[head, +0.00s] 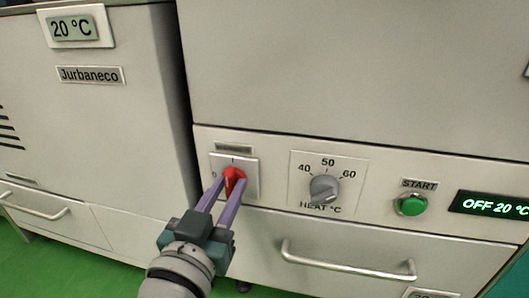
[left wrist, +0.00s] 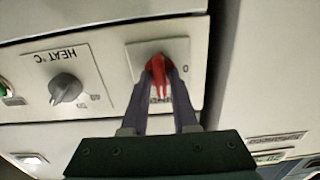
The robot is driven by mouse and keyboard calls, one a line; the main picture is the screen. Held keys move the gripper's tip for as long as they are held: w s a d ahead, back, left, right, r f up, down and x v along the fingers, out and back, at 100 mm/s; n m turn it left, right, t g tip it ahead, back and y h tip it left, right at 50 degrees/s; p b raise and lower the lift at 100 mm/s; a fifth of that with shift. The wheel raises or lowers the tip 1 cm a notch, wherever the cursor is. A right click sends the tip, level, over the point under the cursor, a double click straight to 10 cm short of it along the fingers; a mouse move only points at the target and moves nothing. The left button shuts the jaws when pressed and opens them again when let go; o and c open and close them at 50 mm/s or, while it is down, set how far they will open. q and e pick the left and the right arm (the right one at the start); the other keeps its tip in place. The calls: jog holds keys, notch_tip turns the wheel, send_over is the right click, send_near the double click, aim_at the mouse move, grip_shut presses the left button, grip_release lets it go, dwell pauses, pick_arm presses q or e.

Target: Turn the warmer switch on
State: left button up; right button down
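The warmer switch is a red knob (head: 234,177) on a white square plate (head: 251,163) at the left of the machine's control strip. The plate has a 0 mark at its left and an I mark at its top. My left gripper (head: 232,184) has its two purple fingers on both sides of the red handle, seemingly closed on it. The left wrist view shows the red handle (left wrist: 159,72) between the fingertips (left wrist: 162,76). The handle looks roughly upright, but the fingers partly hide it. The display (head: 494,205) reads OFF 20 °C. My right gripper is not in view.
A grey heat dial (head: 323,189) sits just right of the switch, with a green START button (head: 411,204) beyond it. A drawer handle (head: 345,266) sticks out below. Another cabinet (head: 90,130) labelled Jurbaneco stands at the left, past a dark gap.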

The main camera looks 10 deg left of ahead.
pick_arm(q)
jog(key=shift+o, duration=1.2)
jog(key=shift+s, duration=0.1)
jog(key=shift+s+p, duration=0.4)
jog(key=s+p, duration=0.3)
jog(key=s, duration=0.6)
jog(key=shift+a, duration=0.15)
jog(key=shift+p, duration=0.3)
